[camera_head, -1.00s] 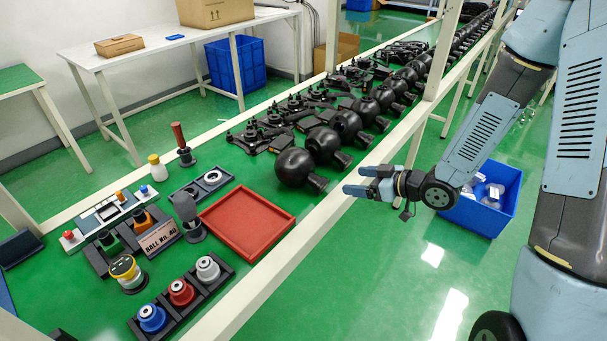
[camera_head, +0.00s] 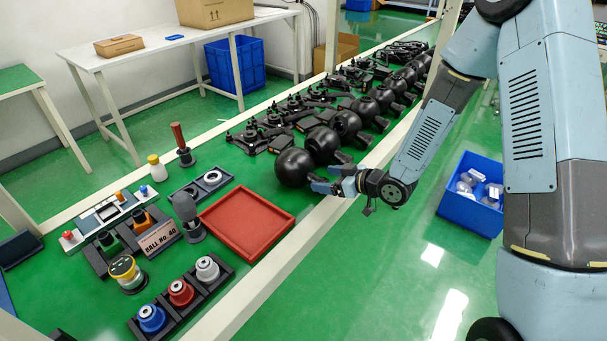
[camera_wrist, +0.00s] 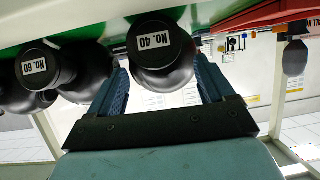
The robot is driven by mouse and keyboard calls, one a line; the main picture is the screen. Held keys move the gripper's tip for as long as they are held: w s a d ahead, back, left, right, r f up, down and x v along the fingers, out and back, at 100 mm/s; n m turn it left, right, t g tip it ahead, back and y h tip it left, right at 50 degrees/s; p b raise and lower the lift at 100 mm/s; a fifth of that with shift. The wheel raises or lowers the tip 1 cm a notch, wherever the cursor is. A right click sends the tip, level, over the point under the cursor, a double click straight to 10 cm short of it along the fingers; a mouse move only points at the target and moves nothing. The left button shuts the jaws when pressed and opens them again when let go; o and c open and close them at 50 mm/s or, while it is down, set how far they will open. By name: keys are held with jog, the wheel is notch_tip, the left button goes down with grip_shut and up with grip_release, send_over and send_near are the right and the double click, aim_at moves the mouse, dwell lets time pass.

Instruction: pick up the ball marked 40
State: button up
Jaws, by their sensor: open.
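The ball marked 40 is a black sphere with a short dark neck (camera_head: 293,167), nearest in the row of balls. In the wrist view its end cap carries a white "No. 40" label (camera_wrist: 155,41), and the ball (camera_wrist: 165,84) shows behind it. My gripper (camera_head: 322,182) is open beside this ball's neck side in the head view. In the wrist view one finger is on each side of the ball (camera_wrist: 161,66). Whether the fingers touch it cannot be told. A "BALL No. 40" sign (camera_head: 160,238) stands on the table at the left.
A ball marked No. 60 (camera_wrist: 34,66) sits close beside in the wrist view. More black balls (camera_head: 347,125) and drone-like frames (camera_head: 262,137) run along the table. A red tray (camera_head: 247,222) is left of the ball. A blue bin (camera_head: 463,214) stands on the floor.

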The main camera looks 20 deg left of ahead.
aim_at(322, 178)
jog(key=x, duration=0.4)
jog(key=shift+d, duration=0.1)
jog(key=c, duration=1.4)
